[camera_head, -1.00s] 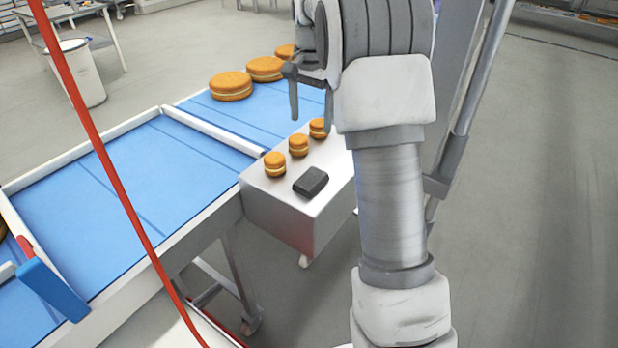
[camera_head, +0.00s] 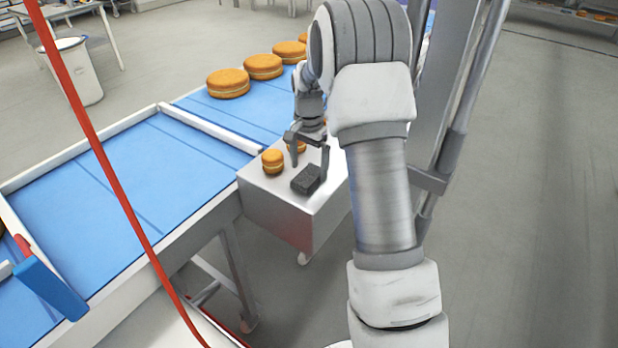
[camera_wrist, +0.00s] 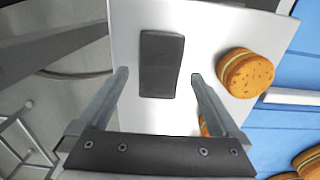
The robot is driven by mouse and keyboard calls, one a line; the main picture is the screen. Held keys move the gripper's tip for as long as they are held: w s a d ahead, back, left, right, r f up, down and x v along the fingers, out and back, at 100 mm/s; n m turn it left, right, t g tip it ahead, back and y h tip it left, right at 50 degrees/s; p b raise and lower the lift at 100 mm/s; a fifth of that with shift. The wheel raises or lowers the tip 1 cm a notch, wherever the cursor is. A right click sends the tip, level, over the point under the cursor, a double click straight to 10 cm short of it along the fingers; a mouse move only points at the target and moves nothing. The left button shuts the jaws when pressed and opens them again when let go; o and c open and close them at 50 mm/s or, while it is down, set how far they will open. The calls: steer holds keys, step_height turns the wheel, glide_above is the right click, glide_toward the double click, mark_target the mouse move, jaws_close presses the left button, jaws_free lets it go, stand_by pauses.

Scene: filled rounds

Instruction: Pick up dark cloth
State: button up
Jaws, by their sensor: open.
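The dark cloth (camera_head: 306,180) is a small folded dark grey block lying on a white box-shaped stand. It also shows in the wrist view (camera_wrist: 161,64), flat on the white top. My gripper (camera_head: 309,165) is open just above the cloth, with its fingers apart. In the wrist view my gripper's fingertips (camera_wrist: 158,76) stand on either side of the cloth's near half, with white surface showing between cloth and fingers. Nothing is held. Whether the fingertips reach down to the stand's top cannot be told.
The white stand (camera_head: 275,207) also holds small filled rounds, one (camera_head: 272,161) left of the cloth and another (camera_wrist: 245,73) right of the fingers in the wrist view. A blue conveyor (camera_head: 110,190) adjoins the stand, with larger rounds (camera_head: 228,83) at the back. Floor is clear at right.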

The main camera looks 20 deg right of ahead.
step_height(320, 180, down, 2)
steer(key=shift+f, duration=0.2)
steer(key=c, duration=1.3)
steer(key=shift+r, duration=0.1)
steer(key=shift+r, duration=0.55)
steer(key=r, duration=0.3)
steer(key=shift+s+d+r, duration=0.2)
steer(key=shift+s+d, duration=0.05)
steer(key=shift+s, duration=0.15)
steer(key=s+d+r+b, duration=0.1)
steer(key=s+d+r, duration=0.3)
steer(key=s, duration=0.6)
step_height(320, 180, up, 2)
steer(key=shift+d+r, duration=0.2)
